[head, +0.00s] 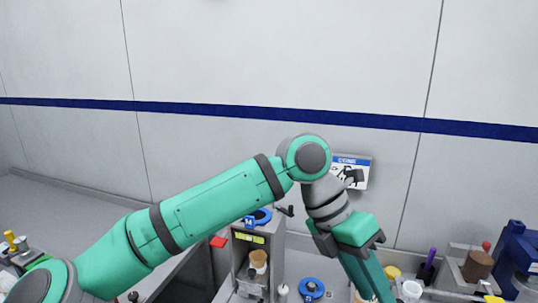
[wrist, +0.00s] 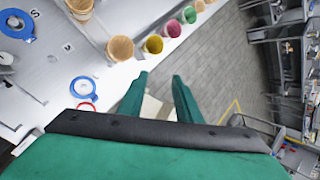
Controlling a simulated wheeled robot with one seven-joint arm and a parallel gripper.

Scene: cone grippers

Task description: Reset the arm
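My gripper shows in the wrist view (wrist: 160,90) with its two green fingers apart and nothing between them. Past the fingers are the edge of a white table and a grey floor. In the head view my green and grey arm reaches from the lower left to the centre, bends at the elbow and points down to the lower right. The fingertips are cut off by the bottom edge of the head view.
A white table (wrist: 60,58) carries several cups, including a tan cup (wrist: 120,48), and a blue ring (wrist: 84,88). A grey cabinet (head: 238,262) stands behind my arm. A blue machine (head: 515,250) stands at the right.

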